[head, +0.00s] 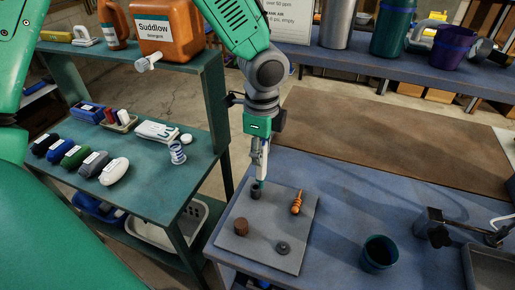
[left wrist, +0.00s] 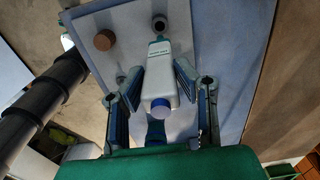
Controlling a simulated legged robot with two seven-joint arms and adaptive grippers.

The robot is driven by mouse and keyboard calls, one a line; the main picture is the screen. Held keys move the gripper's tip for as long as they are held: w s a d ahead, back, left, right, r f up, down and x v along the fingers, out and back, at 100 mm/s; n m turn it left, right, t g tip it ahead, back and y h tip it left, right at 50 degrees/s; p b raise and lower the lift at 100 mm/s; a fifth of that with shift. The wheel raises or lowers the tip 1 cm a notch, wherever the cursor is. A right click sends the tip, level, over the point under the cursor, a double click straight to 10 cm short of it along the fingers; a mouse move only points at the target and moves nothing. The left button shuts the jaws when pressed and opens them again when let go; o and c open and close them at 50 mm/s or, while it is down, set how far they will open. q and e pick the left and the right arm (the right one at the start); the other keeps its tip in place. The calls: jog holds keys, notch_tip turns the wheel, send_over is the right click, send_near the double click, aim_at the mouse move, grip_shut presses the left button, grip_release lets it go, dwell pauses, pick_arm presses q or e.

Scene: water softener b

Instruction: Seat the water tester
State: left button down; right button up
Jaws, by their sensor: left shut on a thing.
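The water tester (left wrist: 162,75) is a white, flat-sided bottle shape with a small label, a blue round end towards my wrist and a teal tip at the far end. My left gripper (left wrist: 160,85) is shut on it, one finger on each side. In the head view my left gripper (head: 262,152) points down and the tester (head: 263,164) hangs below it, mostly covered. Its tip is close to a small dark round holder (head: 255,191) on the grey board (head: 264,218). I cannot tell whether the tip touches the holder. My right gripper is not in view.
The board also carries a brown cork (head: 241,227), an orange tool (head: 296,202) and a grey disc (head: 283,248). A dark green cup (head: 379,254) and a metal clamp (head: 440,232) stand to the right. The blue bench (head: 345,215) between board and cup is clear.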

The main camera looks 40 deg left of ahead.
pick_arm(q)
jog(key=shift+d, duration=0.2)
jog(key=shift+a+f, duration=0.35)
jog(key=shift+a, duration=0.05)
jog(key=shift+d+f, duration=0.1)
jog(key=shift+d, duration=0.35)
jog(key=shift+a, duration=0.35)
jog(key=shift+d+r+p, duration=0.15)
jog(key=shift+r+p, duration=0.15)
jog(key=shift+p, duration=0.25)
jog(key=shift+a+p, duration=0.5)
jog(key=shift+a, duration=0.5)
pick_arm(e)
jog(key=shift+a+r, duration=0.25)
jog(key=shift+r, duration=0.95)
